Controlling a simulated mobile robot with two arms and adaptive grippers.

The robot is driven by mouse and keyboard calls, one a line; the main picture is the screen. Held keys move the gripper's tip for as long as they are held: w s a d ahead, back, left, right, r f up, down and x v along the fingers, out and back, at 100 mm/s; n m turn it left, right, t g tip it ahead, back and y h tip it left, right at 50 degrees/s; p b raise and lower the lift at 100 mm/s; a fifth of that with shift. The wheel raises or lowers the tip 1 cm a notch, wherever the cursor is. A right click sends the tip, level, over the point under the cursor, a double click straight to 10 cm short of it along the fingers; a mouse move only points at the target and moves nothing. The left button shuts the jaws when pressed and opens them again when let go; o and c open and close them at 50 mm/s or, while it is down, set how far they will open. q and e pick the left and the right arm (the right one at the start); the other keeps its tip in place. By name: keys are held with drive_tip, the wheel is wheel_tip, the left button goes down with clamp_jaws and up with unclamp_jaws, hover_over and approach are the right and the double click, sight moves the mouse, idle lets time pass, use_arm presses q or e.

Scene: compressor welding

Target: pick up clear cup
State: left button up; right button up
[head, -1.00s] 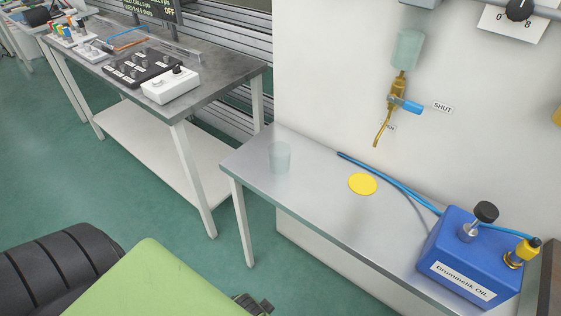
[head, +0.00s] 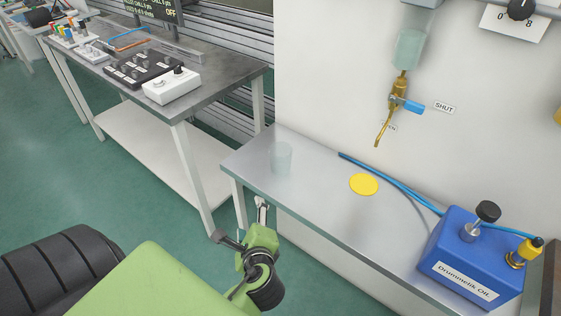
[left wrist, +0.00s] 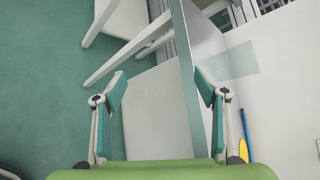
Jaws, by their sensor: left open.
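The clear cup (head: 281,158) stands upright near the left end of the metal table (head: 330,215). It is transparent and looks empty. In the left wrist view a see-through shape that looks like the cup (left wrist: 236,60) lies right of and beyond the right finger. My left gripper (head: 241,221) is in front of the table, below and to the left of the cup, apart from it. In the left wrist view my left gripper (left wrist: 161,90) is open, its fingers wide apart with nothing between them. My right gripper is not in view.
A yellow disc (head: 364,184), a blue hose (head: 410,195) and a blue oil box (head: 470,268) are right of the cup. A brass tap (head: 397,97) hangs on the wall above. Another table (head: 215,73) with control boxes stands at left.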

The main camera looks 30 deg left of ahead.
sight(281, 164)
use_arm(q)
drive_tip(key=w+d+r+m+t+y, duration=0.1)
drive_tip(key=w+d+r+m+t, duration=0.45)
drive_tip(key=m, duration=0.85)
drive_tip(key=shift+t, duration=0.35)
drive_tip(key=x, duration=0.5)
drive_tip(key=p+x, duration=0.1)
drive_tip(key=x, duration=0.4)
drive_tip(key=shift+w+r, duration=0.25)
drive_tip(key=shift+w, duration=0.1)
drive_tip(key=shift+p+x, duration=0.35)
drive_tip(key=shift+x, duration=2.55)
drive_tip(key=shift+s+f, duration=0.1)
drive_tip(key=shift+f, duration=0.1)
drive_tip(key=c, duration=1.2)
